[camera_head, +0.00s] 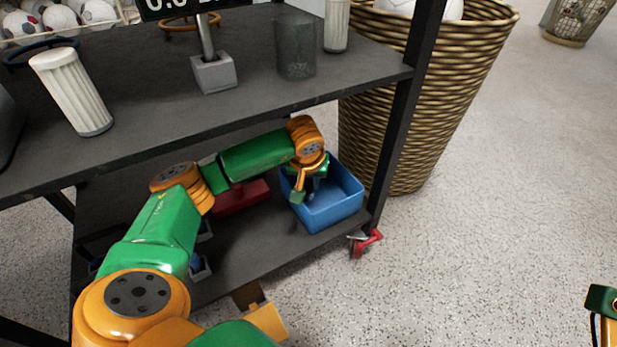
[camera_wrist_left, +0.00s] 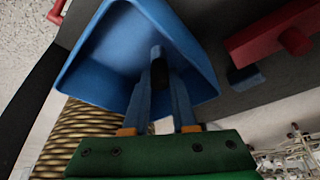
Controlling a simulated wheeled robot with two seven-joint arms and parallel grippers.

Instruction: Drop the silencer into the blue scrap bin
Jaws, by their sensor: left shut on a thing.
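The blue scrap bin (camera_head: 340,207) stands on the lower shelf of the dark rack, at its right end. My left gripper (camera_head: 301,191) reaches down at the bin's left side, over its opening. In the left wrist view, the fingers (camera_wrist_left: 161,92) are closed on a small dark piece, the silencer (camera_wrist_left: 159,74). The bin (camera_wrist_left: 112,65) fills the view behind it, its open inside facing the camera. The silencer is mostly hidden in the head view. I cannot tell how far it is below the rim.
The rack's upper shelf (camera_head: 150,110) lies above my left arm, and its right post (camera_head: 398,130) stands beside the bin. A wicker basket (camera_head: 440,100) stands behind right.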

